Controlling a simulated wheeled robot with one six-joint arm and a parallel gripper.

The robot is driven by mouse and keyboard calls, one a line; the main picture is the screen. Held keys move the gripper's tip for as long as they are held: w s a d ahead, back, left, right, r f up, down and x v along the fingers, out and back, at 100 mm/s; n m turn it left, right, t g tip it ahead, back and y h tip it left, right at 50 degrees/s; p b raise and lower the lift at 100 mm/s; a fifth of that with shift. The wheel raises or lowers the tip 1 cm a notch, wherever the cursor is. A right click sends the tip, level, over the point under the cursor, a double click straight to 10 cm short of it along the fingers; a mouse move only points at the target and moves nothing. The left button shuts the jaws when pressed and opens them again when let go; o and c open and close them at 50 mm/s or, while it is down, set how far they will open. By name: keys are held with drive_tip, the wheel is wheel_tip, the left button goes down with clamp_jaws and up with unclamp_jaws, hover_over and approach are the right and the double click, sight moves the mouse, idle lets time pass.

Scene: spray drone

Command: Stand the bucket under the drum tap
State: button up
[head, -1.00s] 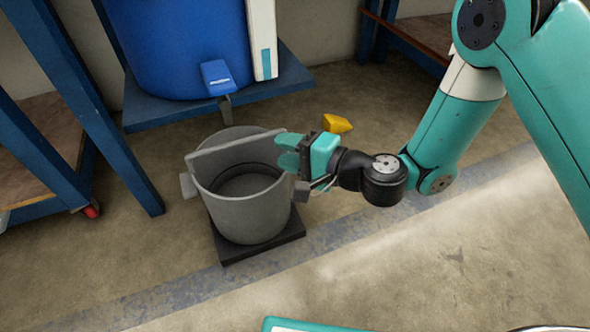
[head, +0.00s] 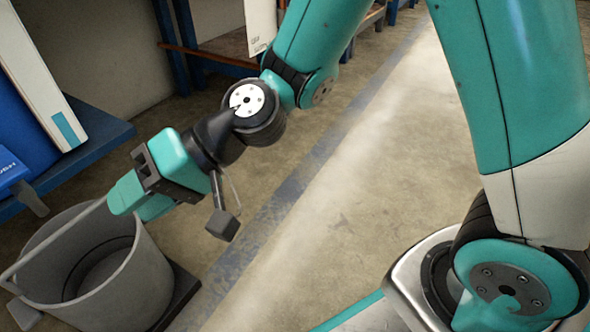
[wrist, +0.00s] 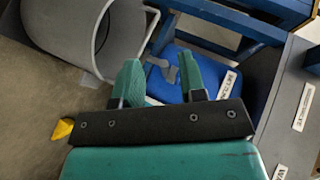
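The grey bucket (head: 110,292) stands upright at the lower left of the head view, on a dark square pad (head: 180,296). Its flat handle bar slants across the mouth. The tap's grey spout (head: 32,201) hangs from the blue drum (head: 22,130) near the bucket's back rim; I cannot tell how fully the mouth lies below it. My gripper (head: 130,200) is at the bucket's right rim. The wrist view shows its teal fingers (wrist: 160,78) apart, nothing clearly held between them, with the bucket (wrist: 55,30) at the upper left. The fingertips are partly hidden in the head view.
A blue shelf (head: 95,150) carries the drum and a white panel (head: 40,75). A yellow object (wrist: 62,129) lies on the floor in the wrist view. A bench (head: 225,55) stands at the back. The floor (head: 330,190) to the right is clear.

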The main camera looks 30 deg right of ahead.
drive_tip(key=s+d+r+n+h, duration=0.1)
drive_tip(key=s+d+h, duration=0.3)
drive_tip(key=d, duration=0.5)
drive_tip(key=s+d+r+n+h, duration=0.2)
drive_tip(key=s+d+h, duration=0.3)
drive_tip(key=d, duration=0.4)
drive_tip(key=shift+s+r, duration=0.2)
drive_tip(key=shift+r, duration=0.35)
